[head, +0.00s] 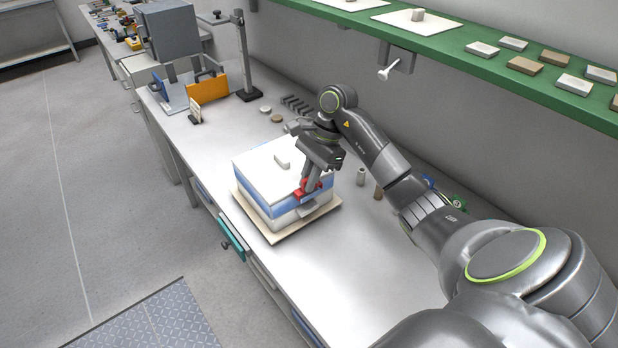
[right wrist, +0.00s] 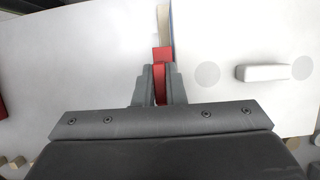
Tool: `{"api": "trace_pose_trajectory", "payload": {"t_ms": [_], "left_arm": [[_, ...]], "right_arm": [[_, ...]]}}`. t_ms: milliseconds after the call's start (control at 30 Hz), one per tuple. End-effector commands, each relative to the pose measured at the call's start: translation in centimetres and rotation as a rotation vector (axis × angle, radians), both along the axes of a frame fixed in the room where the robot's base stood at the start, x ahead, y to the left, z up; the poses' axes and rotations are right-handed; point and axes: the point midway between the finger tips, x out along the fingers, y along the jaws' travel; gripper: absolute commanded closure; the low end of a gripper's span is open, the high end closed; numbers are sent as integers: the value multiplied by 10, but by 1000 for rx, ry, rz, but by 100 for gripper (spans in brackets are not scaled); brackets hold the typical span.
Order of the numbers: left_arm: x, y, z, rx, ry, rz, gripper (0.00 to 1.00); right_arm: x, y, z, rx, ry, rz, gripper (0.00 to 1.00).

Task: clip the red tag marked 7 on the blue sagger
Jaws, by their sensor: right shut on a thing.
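The blue sagger (head: 283,206) is a white box with a blue band and a white lid (head: 262,164). It sits on a cream board (head: 278,237) on the bench. My right gripper (head: 311,184) points down at the sagger's right side, shut on the red tag (head: 307,188). In the right wrist view the red tag (right wrist: 162,55) stands between the fingers, beside the blue-edged rim (right wrist: 172,22) of the sagger. I cannot tell whether the tag touches the rim, and its mark is not readable. My left gripper is not in view.
A small white block (head: 282,161) rests on the lid. Small cylinders (head: 360,177) stand to the right of the sagger. An orange panel (head: 207,89) and a stand (head: 245,70) are farther back. A green shelf (head: 480,65) runs above the bench. The near bench top is clear.

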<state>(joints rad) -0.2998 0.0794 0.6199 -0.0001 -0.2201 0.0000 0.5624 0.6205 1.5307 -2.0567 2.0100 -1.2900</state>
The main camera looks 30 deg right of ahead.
Motion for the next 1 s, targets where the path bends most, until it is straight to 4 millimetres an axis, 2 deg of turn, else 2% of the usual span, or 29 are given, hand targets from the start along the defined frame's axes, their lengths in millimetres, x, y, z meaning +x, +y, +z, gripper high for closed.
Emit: {"api": "trace_pose_trajectory", "payload": {"t_ms": [733,767,800,933,1000], "left_arm": [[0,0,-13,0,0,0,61],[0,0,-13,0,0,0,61],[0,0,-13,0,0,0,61],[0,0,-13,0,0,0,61],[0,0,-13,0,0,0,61]], "right_arm": [[0,0,-13,0,0,0,100],[0,0,-13,0,0,0,87],[0,0,-13,0,0,0,82],[0,0,-13,0,0,0,65],[0,0,-13,0,0,0,64]]}}
